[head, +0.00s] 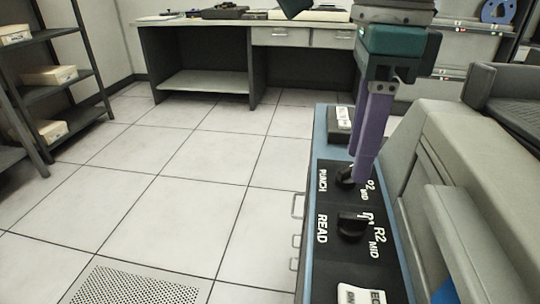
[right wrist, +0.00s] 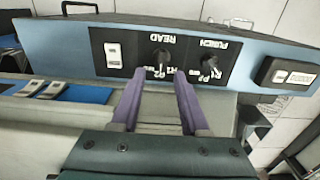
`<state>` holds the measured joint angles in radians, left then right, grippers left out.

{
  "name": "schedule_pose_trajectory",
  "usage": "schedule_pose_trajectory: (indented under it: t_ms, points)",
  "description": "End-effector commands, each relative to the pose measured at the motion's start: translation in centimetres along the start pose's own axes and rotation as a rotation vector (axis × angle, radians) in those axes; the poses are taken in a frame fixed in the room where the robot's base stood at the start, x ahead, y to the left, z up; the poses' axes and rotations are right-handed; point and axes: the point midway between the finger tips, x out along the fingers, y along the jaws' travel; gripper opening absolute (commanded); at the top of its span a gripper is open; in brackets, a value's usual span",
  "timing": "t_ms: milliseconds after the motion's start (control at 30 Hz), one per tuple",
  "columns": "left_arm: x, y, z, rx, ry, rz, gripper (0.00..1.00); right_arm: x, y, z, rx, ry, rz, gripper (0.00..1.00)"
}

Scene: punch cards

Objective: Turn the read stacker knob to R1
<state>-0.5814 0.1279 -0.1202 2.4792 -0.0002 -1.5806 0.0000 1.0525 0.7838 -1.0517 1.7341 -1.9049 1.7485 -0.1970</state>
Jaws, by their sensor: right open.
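The black read stacker knob (head: 352,225) sits on the black panel beside the word READ, with R2 and MID legible on its right. The direction it points is hard to tell. It also shows in the right wrist view (right wrist: 160,61), upside down. The punch knob (head: 345,178) sits farther back and is partly hidden by my fingers. My right gripper (head: 362,180) has purple fingers pointing down, open and empty above the panel. In the right wrist view its fingertips (right wrist: 159,72) appear on either side of the read knob, apparently short of it. My left gripper is not seen.
A light switch-like plate (head: 362,296) is at the panel's near end, and a dark box with a label (head: 340,125) at its far end. The beige machine body (head: 430,150) rises to the right. Open tiled floor (head: 190,170) lies left.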

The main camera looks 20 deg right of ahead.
Motion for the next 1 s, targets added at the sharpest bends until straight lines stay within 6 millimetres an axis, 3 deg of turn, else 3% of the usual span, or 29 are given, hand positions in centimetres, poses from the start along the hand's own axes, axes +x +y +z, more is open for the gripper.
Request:
schedule_pose_trajectory:
  t_ms: [600, 967, 1000]
  points:
    - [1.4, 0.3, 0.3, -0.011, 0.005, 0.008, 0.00, 9.2, 0.0, -0.2, 0.001, 0.008, -0.001, 0.45]
    - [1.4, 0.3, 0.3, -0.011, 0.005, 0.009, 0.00, 9.7, -0.1, -0.2, 0.000, 0.007, -0.002, 0.45]
    - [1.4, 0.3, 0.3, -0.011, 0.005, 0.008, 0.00, 9.7, -0.1, -0.2, 0.000, 0.007, -0.002, 0.41]
